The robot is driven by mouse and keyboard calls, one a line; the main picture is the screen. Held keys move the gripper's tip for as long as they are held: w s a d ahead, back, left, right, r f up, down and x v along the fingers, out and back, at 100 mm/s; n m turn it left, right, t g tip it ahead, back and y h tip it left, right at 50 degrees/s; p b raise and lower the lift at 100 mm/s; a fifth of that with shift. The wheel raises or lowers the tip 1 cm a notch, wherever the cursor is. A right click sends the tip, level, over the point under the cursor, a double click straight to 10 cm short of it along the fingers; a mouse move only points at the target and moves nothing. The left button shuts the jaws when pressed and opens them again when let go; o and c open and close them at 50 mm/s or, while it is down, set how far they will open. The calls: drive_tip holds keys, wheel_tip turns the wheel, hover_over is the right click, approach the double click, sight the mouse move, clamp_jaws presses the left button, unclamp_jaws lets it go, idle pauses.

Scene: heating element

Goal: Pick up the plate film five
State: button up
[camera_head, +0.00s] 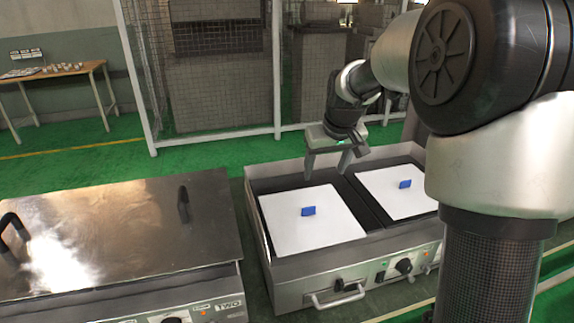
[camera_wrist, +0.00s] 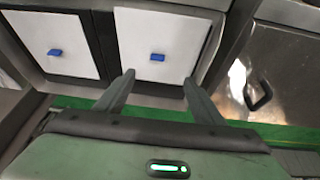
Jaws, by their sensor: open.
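Two white plate films lie flat side by side in the open heating unit (camera_head: 286,273): a left one (camera_head: 285,225) and a right one (camera_head: 383,184). Each has a small blue handle, on the left plate (camera_head: 308,211) and on the right plate (camera_head: 405,184). No number is readable, so I cannot tell which is film five. My gripper (camera_head: 326,174) is open and empty, above the back of the unit. In the wrist view my gripper (camera_wrist: 158,77) points toward the plate under the nearer handle (camera_wrist: 157,58), with that handle between the fingertip directions, apart from both.
A second heating unit marked TWO, with a closed metal lid (camera_head: 120,230), stands to the left. The open unit has raised metal walls and front knobs (camera_head: 403,266). A mesh fence (camera_head: 215,80) stands behind, and a wooden table (camera_head: 55,72) is at the far left.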

drive_tip(key=b, duration=0.2)
approach(309, 209)
drive_tip(key=f, duration=0.1)
drive_tip(key=w+f, duration=0.1)
drive_tip(key=f, duration=0.1)
drive_tip(key=shift+d+f+y, duration=0.2)
drive_tip(key=shift+y, duration=0.1)
drive_tip(key=shift+b+x, duration=0.45)
drive_tip(key=shift+x, duration=2.4)
drive_tip(key=shift+w+a+r, duration=0.1)
drive_tip(key=shift+w+r, duration=0.05)
drive_tip(key=c, duration=1.1)
